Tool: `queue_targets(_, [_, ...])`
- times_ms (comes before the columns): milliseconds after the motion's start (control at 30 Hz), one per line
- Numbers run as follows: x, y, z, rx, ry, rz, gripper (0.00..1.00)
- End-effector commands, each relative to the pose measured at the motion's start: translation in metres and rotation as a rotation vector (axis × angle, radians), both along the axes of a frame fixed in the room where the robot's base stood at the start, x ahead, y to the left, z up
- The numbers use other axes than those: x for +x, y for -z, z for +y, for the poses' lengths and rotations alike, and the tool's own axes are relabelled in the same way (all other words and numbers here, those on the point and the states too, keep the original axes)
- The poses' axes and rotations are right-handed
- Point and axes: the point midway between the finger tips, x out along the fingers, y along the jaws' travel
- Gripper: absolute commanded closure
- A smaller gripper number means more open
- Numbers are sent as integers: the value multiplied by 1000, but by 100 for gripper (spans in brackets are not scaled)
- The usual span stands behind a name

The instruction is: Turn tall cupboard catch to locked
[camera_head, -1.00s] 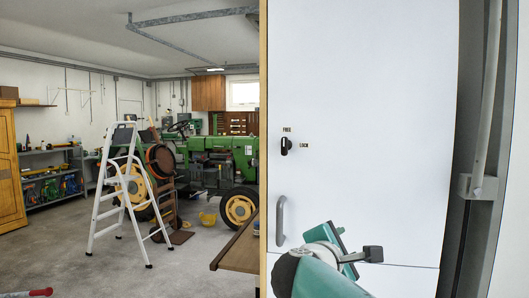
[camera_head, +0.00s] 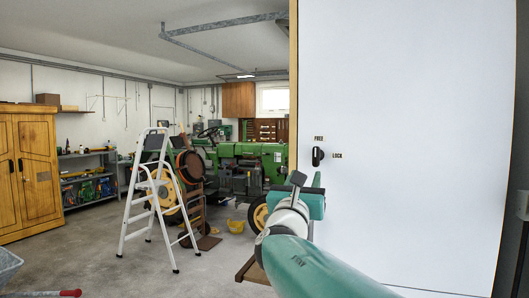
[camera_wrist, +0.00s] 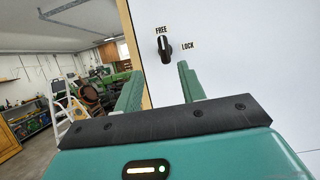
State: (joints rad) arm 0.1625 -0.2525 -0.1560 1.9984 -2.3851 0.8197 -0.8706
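The tall cupboard's white door (camera_head: 420,120) fills the right of the head view. Its catch (camera_head: 317,157) is a small black knob near the door's left edge, with FREE printed above it and LOCK to its right. In the wrist view the catch (camera_wrist: 165,48) stands upright, its upper end toward FREE. My gripper (camera_head: 307,181) is just below the catch in the head view. In the wrist view my gripper (camera_wrist: 160,84) has its two green fingers apart with nothing between them. The catch appears beyond the fingertips, not touched.
A white stepladder (camera_head: 150,200) stands on the floor to the left, with a green tractor (camera_head: 235,165) behind it. A wooden cabinet (camera_head: 30,170) and a shelf of tools (camera_head: 88,185) line the left wall.

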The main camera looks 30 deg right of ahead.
Motion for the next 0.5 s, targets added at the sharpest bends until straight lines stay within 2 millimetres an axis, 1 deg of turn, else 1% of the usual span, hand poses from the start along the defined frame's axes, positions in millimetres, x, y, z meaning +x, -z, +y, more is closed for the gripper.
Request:
queue_targets(167, [8,-9,-18,1,9,-3,60])
queue_targets(500, [46,-34,-67,1,8,-3,60])
